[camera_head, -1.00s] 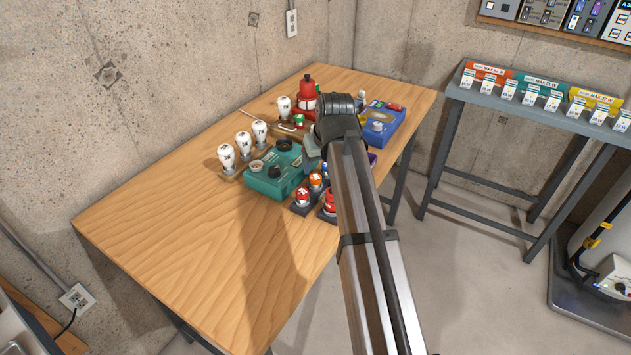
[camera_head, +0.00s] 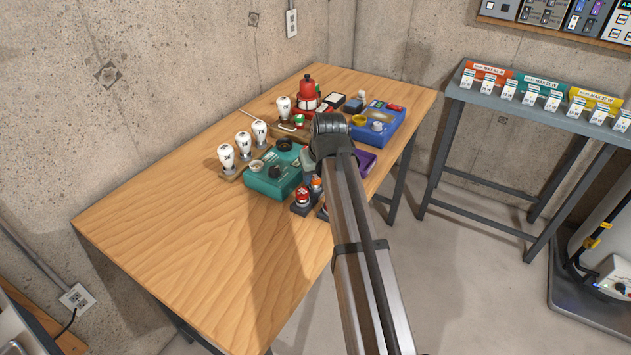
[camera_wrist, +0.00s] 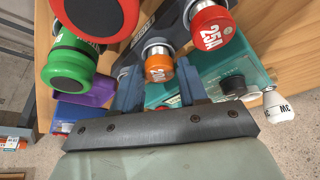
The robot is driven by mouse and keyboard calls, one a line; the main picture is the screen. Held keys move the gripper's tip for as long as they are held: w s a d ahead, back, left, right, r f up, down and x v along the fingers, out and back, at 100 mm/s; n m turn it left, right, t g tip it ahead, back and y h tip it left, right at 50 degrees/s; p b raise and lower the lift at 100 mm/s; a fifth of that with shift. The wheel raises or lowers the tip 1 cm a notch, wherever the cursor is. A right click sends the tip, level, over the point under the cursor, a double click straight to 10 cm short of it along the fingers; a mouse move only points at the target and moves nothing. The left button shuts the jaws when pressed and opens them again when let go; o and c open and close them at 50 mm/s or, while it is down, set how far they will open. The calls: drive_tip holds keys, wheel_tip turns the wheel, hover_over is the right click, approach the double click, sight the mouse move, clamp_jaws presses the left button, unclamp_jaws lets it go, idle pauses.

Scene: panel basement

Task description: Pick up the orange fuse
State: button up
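The orange fuse (camera_wrist: 159,68), a short capped cylinder with a light-coloured lower part, stands in a dark holder. In the head view the orange fuse (camera_head: 316,184) shows just left of my arm, beside a red one. My gripper (camera_wrist: 158,72) has its two blue-grey fingers spread, one on each side of the orange fuse in the wrist view. Small gaps seem to show between fingers and fuse; I cannot tell how deep the fuse sits between them. In the head view my gripper (camera_head: 309,162) is mostly hidden by the arm.
A red 25A fuse (camera_wrist: 212,27) stands close by in the wrist view, with a green knob (camera_wrist: 68,68) and a red knob (camera_wrist: 95,15) opposite. A teal box (camera_head: 273,178), white bulbs (camera_head: 244,142) and a blue box (camera_head: 385,123) share the wooden table (camera_head: 180,225). Its left part is clear.

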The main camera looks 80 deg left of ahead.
sight(316, 178)
drive_tip(key=c, duration=0.7)
drive_tip(key=shift+o, duration=0.2)
wheel_tip(316, 178, up, 9)
drive_tip(key=shift+n+g+h, duration=0.3)
drive_tip(key=shift+n+g, duration=0.1)
drive_tip(key=shift+n, duration=0.3)
drive_tip(key=s+a, duration=0.1)
drive_tip(key=s, duration=0.2)
drive_tip(key=s+a, duration=0.2)
drive_tip(key=s, duration=0.2)
drive_tip(key=s+a, duration=0.1)
drive_tip(key=s, duration=0.3)
drive_tip(key=shift+a+r, duration=0.15)
drive_tip(key=shift+s+a+r+n+g, duration=0.1)
drive_tip(key=shift+s+a+n+g, duration=0.05)
drive_tip(key=shift+s+a+n, duration=0.55)
drive_tip(key=shift+s+a+r+n+g, duration=0.1)
drive_tip(key=shift+s+a+n+g, duration=0.1)
drive_tip(key=shift+s+a+n, duration=0.45)
drive_tip(key=shift+s+a+n+g, duration=0.2)
drive_tip(key=shift+s+a, duration=0.25)
drive_tip(key=shift+a, duration=0.55)
